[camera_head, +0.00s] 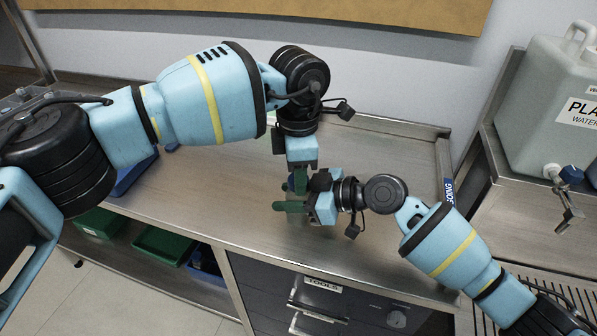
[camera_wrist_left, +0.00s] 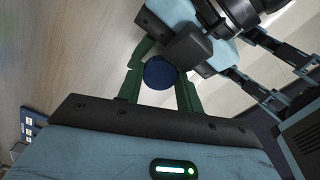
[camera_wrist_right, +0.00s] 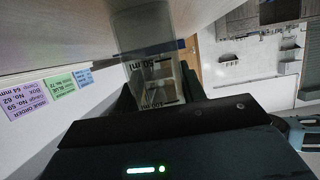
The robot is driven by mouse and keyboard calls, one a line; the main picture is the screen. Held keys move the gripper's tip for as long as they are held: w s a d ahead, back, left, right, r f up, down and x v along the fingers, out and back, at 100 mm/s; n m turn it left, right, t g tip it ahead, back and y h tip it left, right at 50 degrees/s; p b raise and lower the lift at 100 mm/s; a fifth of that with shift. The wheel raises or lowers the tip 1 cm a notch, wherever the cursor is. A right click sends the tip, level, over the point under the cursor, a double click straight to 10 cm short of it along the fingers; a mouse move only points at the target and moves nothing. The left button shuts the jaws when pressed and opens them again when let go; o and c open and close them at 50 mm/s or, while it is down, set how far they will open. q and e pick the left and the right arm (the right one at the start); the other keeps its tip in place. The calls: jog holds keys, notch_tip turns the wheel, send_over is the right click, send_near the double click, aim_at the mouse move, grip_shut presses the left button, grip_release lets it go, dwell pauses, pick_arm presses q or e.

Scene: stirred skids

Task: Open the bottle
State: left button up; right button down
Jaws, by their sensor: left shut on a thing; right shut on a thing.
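My right gripper (camera_head: 290,198) comes in from the right, just below the left one, and is shut on the bottle's body. In the head view the bottle is almost wholly hidden by the grippers. I cannot tell whether the cap is loosened.
The steel worktop (camera_head: 225,190) is clear around the grippers. A grey water container (camera_head: 548,105) with a tap stands at the right. Green bins (camera_head: 162,244) lie on the shelf below. A raised rim and wall bound the back.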

dwell(0.3)
pick_arm(q)
jog(key=o, duration=1.1)
jog(key=shift+r, duration=0.15)
jog(key=shift+r, duration=2.15)
jog(key=shift+c, duration=0.6)
jog(key=r+m, duration=0.1)
jog(key=m, duration=0.3)
jog(key=shift+r, duration=0.35)
jog(key=m, duration=0.2)
jog(key=r+m, duration=0.1)
jog(key=m, duration=0.2)
jog(key=shift+r+m, duration=0.3)
jog(key=shift+r, duration=0.05)
